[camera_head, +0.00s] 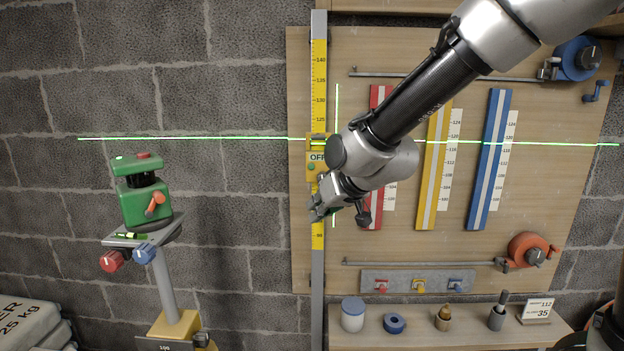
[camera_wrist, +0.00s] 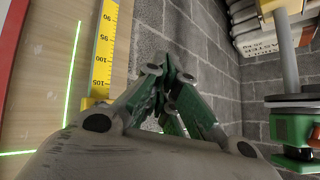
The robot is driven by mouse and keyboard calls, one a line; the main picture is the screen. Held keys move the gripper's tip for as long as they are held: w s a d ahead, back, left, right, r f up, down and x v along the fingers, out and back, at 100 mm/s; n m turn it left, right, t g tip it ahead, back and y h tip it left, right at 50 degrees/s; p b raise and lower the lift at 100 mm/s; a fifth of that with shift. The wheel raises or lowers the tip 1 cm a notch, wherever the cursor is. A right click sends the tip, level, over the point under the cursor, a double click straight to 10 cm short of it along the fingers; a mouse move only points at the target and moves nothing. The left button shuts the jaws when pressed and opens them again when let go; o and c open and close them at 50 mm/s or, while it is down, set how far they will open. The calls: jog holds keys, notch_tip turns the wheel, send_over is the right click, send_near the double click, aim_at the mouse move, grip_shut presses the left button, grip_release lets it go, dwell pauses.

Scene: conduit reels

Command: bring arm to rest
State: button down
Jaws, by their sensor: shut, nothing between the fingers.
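My gripper (camera_head: 323,205) is in front of the yellow measuring staff, at the left edge of the wooden board, with my arm reaching in from the upper right. In the wrist view its fingers (camera_wrist: 165,60) are closed together and hold nothing. The yellow measuring staff (camera_head: 319,80) stands upright and carries a yellow slider marked OFF (camera_head: 315,168). Part of the slider is hidden behind my wrist. The staff also shows at the left in the wrist view (camera_wrist: 105,40).
A green laser level (camera_head: 146,205) stands on a post at the left, casting a green cross. The wooden board (camera_head: 440,60) bears red (camera_head: 374,205), yellow (camera_head: 430,190) and blue (camera_head: 488,170) strips. Two reels (camera_head: 577,58) (camera_head: 528,250) are at right. A shelf (camera_head: 420,340) holds several small items below.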

jog(key=s+d+f+g+h, duration=0.2)
jog(key=s+d+g+h, duration=0.15)
jog(key=s+d, duration=0.8)
jog(key=s+d+r+m+h, duration=0.1)
jog(key=s+d, duration=0.3)
jog(key=d, duration=0.4)
jog(key=s+d+r+m, duration=0.2)
jog(key=s+d+r, duration=0.1)
jog(key=d, duration=0.5)
jog(key=s+d+r+m+h, duration=0.1)
jog(key=s+d+r+m, duration=0.1)
jog(key=s+d, duration=0.3)
jog(key=d, duration=0.3)
jog(key=shift+s+r+h, duration=0.3)
jog(key=shift+r+h, duration=0.05)
